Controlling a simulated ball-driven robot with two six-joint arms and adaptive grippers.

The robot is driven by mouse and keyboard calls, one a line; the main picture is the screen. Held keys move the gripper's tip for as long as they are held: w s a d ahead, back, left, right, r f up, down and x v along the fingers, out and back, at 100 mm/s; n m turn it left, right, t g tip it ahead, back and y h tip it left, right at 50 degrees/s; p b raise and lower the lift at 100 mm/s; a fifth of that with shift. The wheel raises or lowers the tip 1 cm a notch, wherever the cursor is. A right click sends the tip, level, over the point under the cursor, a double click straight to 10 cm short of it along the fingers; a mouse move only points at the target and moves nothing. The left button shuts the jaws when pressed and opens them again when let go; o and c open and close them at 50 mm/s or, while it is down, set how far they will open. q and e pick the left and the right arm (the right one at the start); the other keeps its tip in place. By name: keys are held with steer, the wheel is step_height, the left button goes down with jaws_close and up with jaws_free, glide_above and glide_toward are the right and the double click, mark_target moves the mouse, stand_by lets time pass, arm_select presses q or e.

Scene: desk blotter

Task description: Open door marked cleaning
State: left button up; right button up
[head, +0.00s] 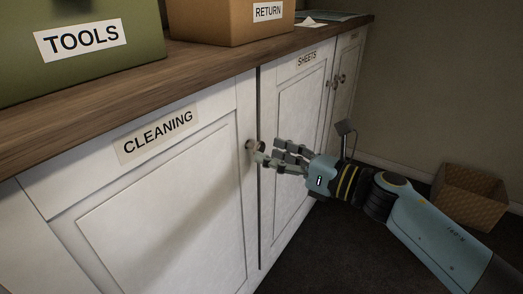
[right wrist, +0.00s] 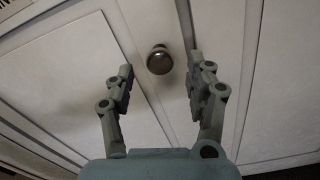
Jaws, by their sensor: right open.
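The white cabinet door marked CLEANING (head: 165,215) is closed, its label (head: 157,136) near its top. Its round metal knob (head: 251,145) is by the door's right edge. In the right wrist view the knob (right wrist: 159,59) sits ahead of and between the fingers. My right gripper (head: 267,158) is at the knob from the right; in the right wrist view its fingers (right wrist: 162,85) are spread apart with nothing held between them. My left gripper is in neither view.
The SHEETS door (head: 296,140) is just right, with its own knob (head: 328,83). The wooden counter (head: 200,68) above carries a green TOOLS box (head: 100,65) and a brown RETURN box (head: 222,24). A woven basket (head: 468,198) stands on the dark floor at right.

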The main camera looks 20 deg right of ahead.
mark_target(262, 151)
steer(key=shift+x, duration=1.65)
steer(key=shift+c, duration=0.3)
jaws_close()
